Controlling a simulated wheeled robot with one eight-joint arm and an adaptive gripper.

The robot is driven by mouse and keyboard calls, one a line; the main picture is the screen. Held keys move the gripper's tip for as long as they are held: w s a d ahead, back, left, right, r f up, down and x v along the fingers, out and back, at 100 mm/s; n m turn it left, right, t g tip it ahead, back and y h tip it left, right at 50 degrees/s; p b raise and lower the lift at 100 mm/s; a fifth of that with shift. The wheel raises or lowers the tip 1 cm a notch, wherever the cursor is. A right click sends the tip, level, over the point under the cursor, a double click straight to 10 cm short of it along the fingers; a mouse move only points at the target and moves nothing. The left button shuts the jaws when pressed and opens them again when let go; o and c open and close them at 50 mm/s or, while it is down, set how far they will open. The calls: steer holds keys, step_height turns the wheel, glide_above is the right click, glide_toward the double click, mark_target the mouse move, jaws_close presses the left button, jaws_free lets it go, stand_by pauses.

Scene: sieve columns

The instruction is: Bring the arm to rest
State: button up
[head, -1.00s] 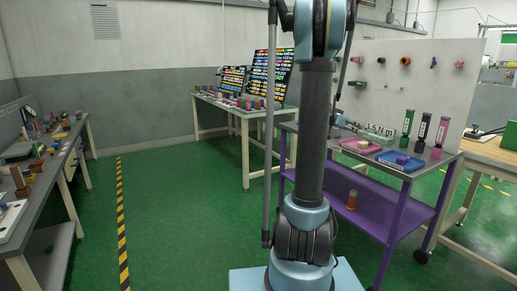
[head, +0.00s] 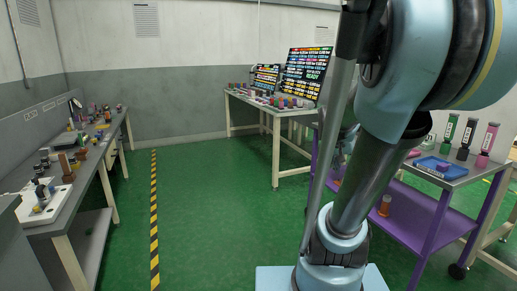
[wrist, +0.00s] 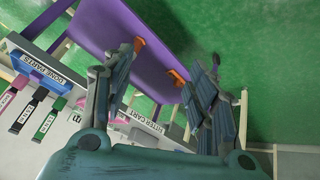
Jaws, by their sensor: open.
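My arm (head: 372,180) fills the right side of the head view, leaning to the right from its base with its upper links close to the camera. In the wrist view, my gripper (wrist: 160,85) is open, its two grey-blue fingers spread apart with nothing between them. The purple shelf (wrist: 110,25) of the cart shows behind and beyond the fingers, with green floor to the right. I cannot make out the fingertips clearly in the head view.
The purple cart (head: 425,215) stands right of my arm, with a blue tray (head: 425,170) and upright labelled columns (head: 467,135) on top. An orange-brown jar (head: 384,205) is on its lower shelf. A cluttered bench (head: 75,185) stands left. Green floor (head: 215,215) between is clear.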

steer(key=s+a+f+n+g+y, duration=0.1)
steer(key=s+a+f+n+y, duration=0.1)
steer(key=s+a, duration=0.5)
steer(key=s+a+f+n+y, duration=0.3)
steer(key=s+a+f+n, duration=0.1)
steer(key=s+a+f, duration=0.3)
steer(key=shift+s+f+g, duration=0.25)
steer(key=shift+s+g, duration=0.15)
steer(key=shift+s, duration=0.45)
steer(key=shift+w+f, duration=0.2)
steer(key=shift+w, duration=0.3)
